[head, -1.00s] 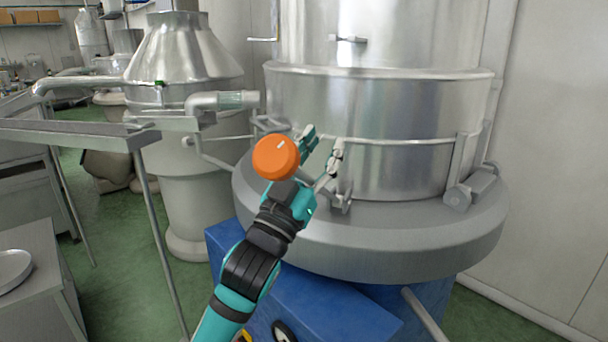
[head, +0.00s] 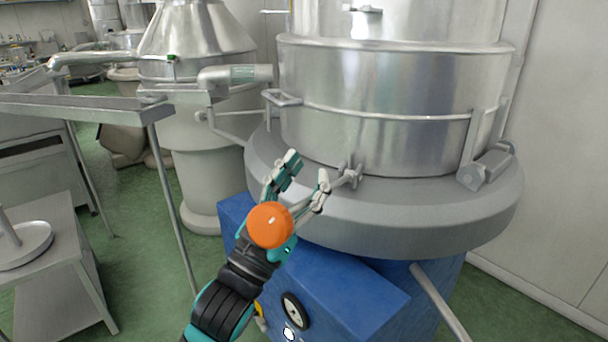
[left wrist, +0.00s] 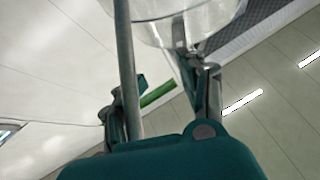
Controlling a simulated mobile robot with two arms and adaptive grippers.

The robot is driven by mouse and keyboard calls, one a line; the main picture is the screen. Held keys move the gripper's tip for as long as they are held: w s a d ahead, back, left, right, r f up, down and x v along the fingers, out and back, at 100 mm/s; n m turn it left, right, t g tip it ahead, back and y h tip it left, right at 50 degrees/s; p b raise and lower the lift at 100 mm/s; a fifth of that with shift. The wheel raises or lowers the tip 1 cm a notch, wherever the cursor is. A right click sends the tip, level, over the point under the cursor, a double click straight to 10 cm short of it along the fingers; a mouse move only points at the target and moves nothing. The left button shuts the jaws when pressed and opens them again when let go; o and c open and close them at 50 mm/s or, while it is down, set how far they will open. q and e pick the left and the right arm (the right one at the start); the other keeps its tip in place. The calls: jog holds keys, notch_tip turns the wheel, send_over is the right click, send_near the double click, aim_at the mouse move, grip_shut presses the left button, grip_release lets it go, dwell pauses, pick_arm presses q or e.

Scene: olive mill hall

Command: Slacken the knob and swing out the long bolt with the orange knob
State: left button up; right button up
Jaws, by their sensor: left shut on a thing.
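The orange knob (head: 270,225) shows in the head view, close in front of my left gripper's palm. My left gripper (head: 306,170) reaches up toward the steel drum's lower rim, its two fingers spread around the bolt. In the left wrist view a long grey rod (left wrist: 127,60), which looks like the bolt's shaft, runs between the fingers, nearer the left one. The knob does not show there. A small bracket (head: 350,178) on the drum's lower edge is just beyond the right fingertip. Most of the bolt is hidden in the head view. My right gripper is out of view.
The steel drum (head: 375,145) stands on a wide grey base ring (head: 420,215) above a blue housing (head: 350,290). Another clamp (head: 487,168) is on the right. A metal table (head: 75,110) and a low stand (head: 50,235) are on the left. Green floor is open between them.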

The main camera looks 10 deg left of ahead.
pick_arm(q)
notch_tip(320, 180, down, 11)
jog(key=s+a+b, duration=0.1)
jog(key=s+b, duration=0.2)
jog(key=b, duration=0.5)
jog(key=shift+a+b, duration=0.3)
jog(key=shift+a, duration=0.1)
jog(key=shift+o, duration=0.2)
jog(key=shift+w+a+f+g+b, duration=0.15)
jog(key=shift+f+g+b, duration=0.15)
jog(key=shift+f+b, duration=0.8)
jog(key=shift+t, duration=0.4)
jog(key=s+a+f+b, duration=0.1)
jog(key=a, duration=0.1)
jog(key=s+a+f+b, duration=0.1)
jog(key=f, duration=0.1)
jog(key=shift+s+a+f, duration=0.1)
jog(key=shift+s+a, duration=0.3)
jog(key=shift+c, duration=0.2)
jog(key=shift+s+d+f+b, duration=0.1)
jog(key=shift+s+f+b, duration=0.1)
jog(key=shift+f+b, duration=0.95)
